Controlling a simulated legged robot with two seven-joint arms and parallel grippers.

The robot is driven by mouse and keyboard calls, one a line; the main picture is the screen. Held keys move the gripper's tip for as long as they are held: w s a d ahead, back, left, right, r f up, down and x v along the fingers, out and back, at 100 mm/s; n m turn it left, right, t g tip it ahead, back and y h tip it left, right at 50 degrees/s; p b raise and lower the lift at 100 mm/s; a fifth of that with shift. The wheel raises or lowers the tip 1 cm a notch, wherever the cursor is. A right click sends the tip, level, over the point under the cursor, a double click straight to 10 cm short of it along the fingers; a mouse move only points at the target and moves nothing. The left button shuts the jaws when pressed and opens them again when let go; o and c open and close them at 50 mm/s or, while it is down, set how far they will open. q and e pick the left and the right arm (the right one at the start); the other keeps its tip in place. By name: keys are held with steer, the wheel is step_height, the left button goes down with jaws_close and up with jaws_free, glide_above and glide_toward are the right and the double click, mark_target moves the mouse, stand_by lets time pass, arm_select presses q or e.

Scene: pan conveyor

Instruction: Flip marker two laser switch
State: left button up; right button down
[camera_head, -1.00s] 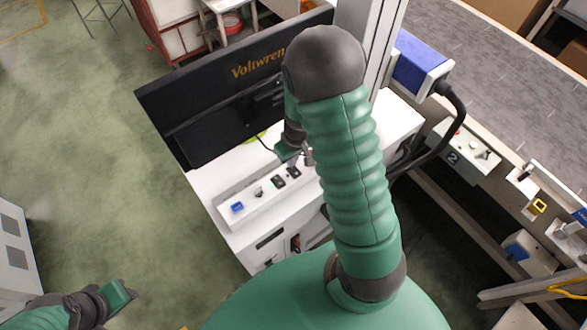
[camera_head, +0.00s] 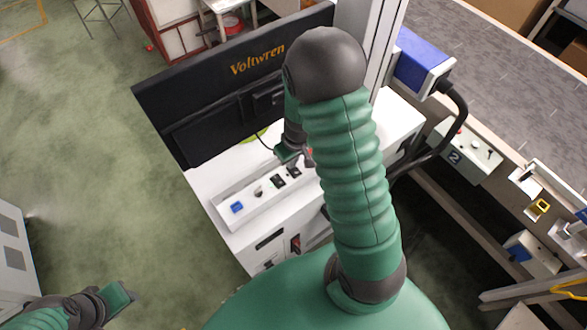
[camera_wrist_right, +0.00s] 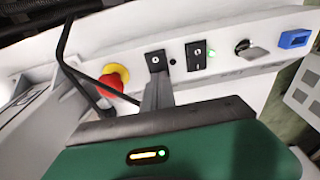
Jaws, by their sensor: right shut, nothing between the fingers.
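A white control panel (camera_head: 247,212) on the white cabinet carries a row of controls. In the wrist view, one black switch (camera_wrist_right: 155,60) sits directly at my fingertips, partly covered by them. A second black switch (camera_wrist_right: 197,52), with a green light beside it, is to its right. No readable label shows which is the laser switch. My right gripper (camera_wrist_right: 157,92) is shut and empty, its tips at or very near the first switch; contact is unclear. It also shows over the panel in the head view (camera_head: 293,157). My left gripper (camera_head: 118,297) is at lower left, away from the cabinet; its jaws are unclear.
A red and yellow stop button (camera_wrist_right: 115,78) sits just left of my fingers in the wrist view. A key switch (camera_wrist_right: 250,50) and blue connector (camera_wrist_right: 294,38) are further right. Box "2" (camera_head: 467,156) is at right.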

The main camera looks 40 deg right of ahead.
step_height(320, 180, up, 7)
steer(key=p, duration=0.6)
stand_by(0.3)
steer(key=s+a+r+n, duration=0.1)
steer(key=s+a+r, duration=0.2)
steer(key=a+r, duration=0.35)
steer(key=s+a+r, duration=0.3)
steer(key=s+a, duration=0.1)
steer(key=a, duration=0.5)
steer(key=w+d+r, duration=0.2)
steer(key=d+r, duration=0.1)
steer(key=d, duration=0.5)
steer(key=w+d+r+m, duration=0.1)
steer(key=w+d+r, duration=0.1)
steer(key=d+r, duration=0.2)
steer(key=d, duration=0.3)
steer(key=shift+d+r, duration=0.15)
steer(key=shift+d, duration=0.2)
